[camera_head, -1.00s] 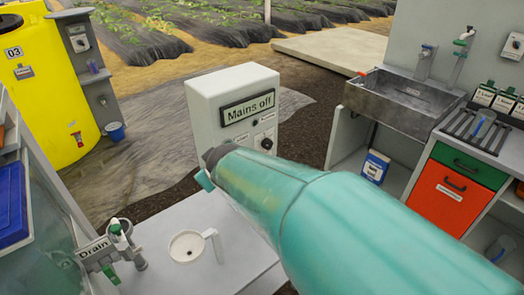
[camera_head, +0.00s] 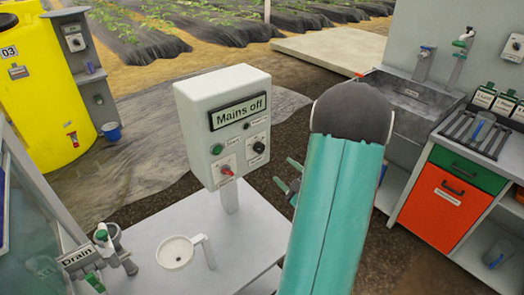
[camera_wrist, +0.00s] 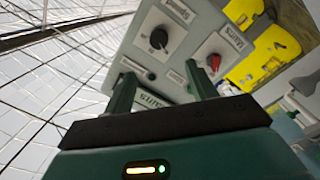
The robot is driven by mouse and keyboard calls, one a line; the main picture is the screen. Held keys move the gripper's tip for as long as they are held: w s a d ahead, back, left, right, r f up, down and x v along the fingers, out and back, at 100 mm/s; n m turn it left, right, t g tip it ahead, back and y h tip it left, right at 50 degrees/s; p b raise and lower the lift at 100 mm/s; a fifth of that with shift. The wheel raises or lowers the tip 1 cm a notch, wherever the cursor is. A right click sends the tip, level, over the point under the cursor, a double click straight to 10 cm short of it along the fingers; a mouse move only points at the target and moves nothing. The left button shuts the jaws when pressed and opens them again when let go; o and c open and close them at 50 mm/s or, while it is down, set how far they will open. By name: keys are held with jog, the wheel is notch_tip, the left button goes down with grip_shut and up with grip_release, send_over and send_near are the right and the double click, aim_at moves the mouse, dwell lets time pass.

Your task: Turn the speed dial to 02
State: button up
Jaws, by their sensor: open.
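The speed dial is a black knob (camera_head: 258,147) on a pale plate, on the front of the grey control box (camera_head: 196,104) whose display reads "Mains off". In the wrist view the black knob (camera_wrist: 158,39) is beyond my fingers, near the top middle. Its setting is too small to read. A red mains knob (camera_head: 227,170) is to its lower left in the head view. My gripper (camera_head: 289,181) is open, with its teal fingers to the right of and below the box. In the wrist view my gripper (camera_wrist: 161,88) is empty and apart from both knobs.
A sink (camera_head: 420,95) and an orange drawer (camera_head: 440,200) are at right. A yellow tank (camera_head: 40,90) is at far left.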

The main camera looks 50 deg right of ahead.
aim_at(261, 149)
jog(key=w+d, duration=0.1)
jog(key=w, duration=0.7)
jog(key=w+d, duration=0.1)
jog(key=w, duration=0.4)
jog(key=shift+w+d, duration=0.1)
jog(key=shift+d, duration=0.2)
jog(key=c, duration=1)
jog(key=shift+m, duration=0.3)
jog(key=m, duration=0.5)
jog(key=shift+d+r, duration=0.1)
jog(key=shift+r, duration=0.05)
jog(key=m, duration=0.6)
jog(key=shift+d+g+y, duration=0.1)
jog(key=shift+g+y, duration=0.2)
jog(key=shift+g, duration=0.1)
